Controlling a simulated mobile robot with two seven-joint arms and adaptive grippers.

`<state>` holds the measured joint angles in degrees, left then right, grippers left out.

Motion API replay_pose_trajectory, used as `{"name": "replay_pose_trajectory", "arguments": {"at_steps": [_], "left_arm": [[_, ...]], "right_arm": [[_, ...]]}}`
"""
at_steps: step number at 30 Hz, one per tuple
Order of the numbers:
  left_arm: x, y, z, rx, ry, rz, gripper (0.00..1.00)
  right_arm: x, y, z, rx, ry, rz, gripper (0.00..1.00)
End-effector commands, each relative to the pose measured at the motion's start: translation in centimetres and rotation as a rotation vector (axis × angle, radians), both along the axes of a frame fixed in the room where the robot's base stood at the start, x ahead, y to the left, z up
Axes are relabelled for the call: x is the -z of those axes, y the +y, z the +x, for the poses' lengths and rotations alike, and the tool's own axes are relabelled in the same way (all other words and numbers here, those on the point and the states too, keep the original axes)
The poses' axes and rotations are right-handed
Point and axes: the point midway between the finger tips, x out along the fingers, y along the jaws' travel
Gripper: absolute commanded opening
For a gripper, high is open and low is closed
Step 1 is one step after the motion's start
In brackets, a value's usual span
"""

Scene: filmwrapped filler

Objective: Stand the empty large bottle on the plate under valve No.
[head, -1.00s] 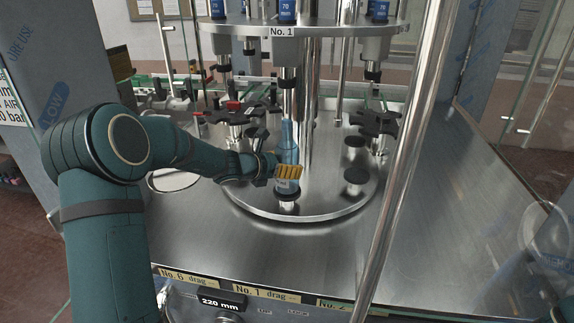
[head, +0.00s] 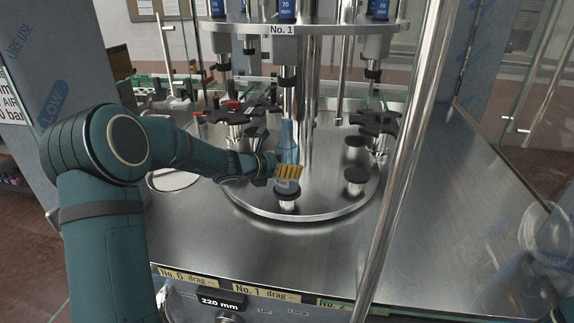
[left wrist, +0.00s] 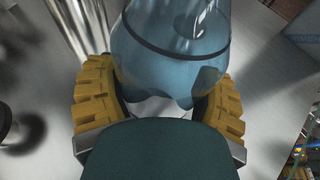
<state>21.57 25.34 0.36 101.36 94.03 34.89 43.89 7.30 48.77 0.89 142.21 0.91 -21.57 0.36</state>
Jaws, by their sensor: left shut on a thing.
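My left gripper (head: 287,171) is shut on a clear blue bottle (head: 288,140), which it holds upright. In the left wrist view the yellow ribbed finger pads (left wrist: 158,105) press on both sides of the bottle (left wrist: 165,60). The bottle is under the valve (head: 288,80) below the "No. 1" label (head: 283,30). A dark round plate (head: 287,194) is right below the bottle. I cannot tell whether the bottle's base touches it. My right gripper is not in view.
A steel turntable (head: 310,211) carries black star-shaped holders (head: 375,123) and another dark round plate (head: 355,175) at the right. A slanting steel post (head: 400,165) stands in front on the right. Steel columns rise behind the bottle. The steel deck (head: 450,230) at right is clear.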

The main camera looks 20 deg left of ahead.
Motion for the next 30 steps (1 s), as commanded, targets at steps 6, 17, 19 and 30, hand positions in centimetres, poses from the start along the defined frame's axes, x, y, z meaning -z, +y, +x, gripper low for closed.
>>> {"name": "replay_pose_trajectory", "arguments": {"at_steps": [6,17,19,30], "left_arm": [[0.3,0.0,-0.1,-0.001,0.005,0.001,1.00],[0.0,0.3,-0.5,-0.001,0.003,0.001,1.00],[-0.3,0.7,-1.1,-0.003,0.003,0.001,1.00],[-2.7,3.7,-7.2,-0.003,0.003,0.001,1.00]], "right_arm": [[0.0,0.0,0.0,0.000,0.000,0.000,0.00],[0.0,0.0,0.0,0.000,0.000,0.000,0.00],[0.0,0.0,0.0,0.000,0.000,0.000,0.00],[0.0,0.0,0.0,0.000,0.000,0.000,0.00]]}}
